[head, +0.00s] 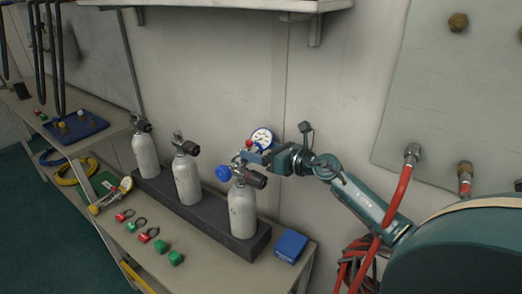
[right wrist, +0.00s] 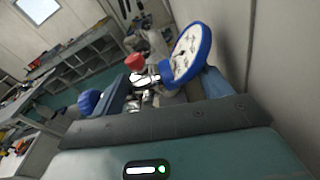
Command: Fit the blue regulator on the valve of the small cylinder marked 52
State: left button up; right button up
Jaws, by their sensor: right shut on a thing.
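My right gripper (head: 258,157) is shut on the blue regulator, just above and behind the valve (head: 246,177) of the rightmost small cylinder (head: 242,208). The regulator shows a blue-rimmed white gauge (head: 262,138), a blue knob (head: 222,172) and a red cap (head: 249,144). In the right wrist view the gauge (right wrist: 188,52), red cap (right wrist: 135,62) and blue knob (right wrist: 89,101) stand beyond my gripper. I cannot tell whether the regulator touches the valve or is seated on it. No number is readable on any cylinder. My left gripper is not in view.
Two more grey cylinders, middle (head: 187,180) and left (head: 146,155), stand upright in the dark rack (head: 157,189). A blue box (head: 290,246) lies to the right. Green and red caps (head: 175,258) and a yellow gauge piece (head: 110,195) lie in front. A red hose (head: 398,196) hangs at right.

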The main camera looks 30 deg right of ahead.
jog(key=shift+s+a+f+b, duration=0.15)
jog(key=shift+f+b, duration=0.3)
jog(key=shift+f, duration=0.25)
jog(key=shift+s+f+b, duration=0.1)
jog(key=shift+f+b, duration=0.3)
jog(key=shift+f, duration=0.3)
jog(key=shift+r, duration=0.2)
dwell(0.4)
jog(key=shift+w+r+p, duration=0.15)
jog(key=shift+r+p, duration=0.7)
jog(key=shift+p, duration=0.3)
jog(key=shift+r, duration=0.25)
jog(key=shift+r, duration=0.1)
jog(key=shift+r, duration=0.1)
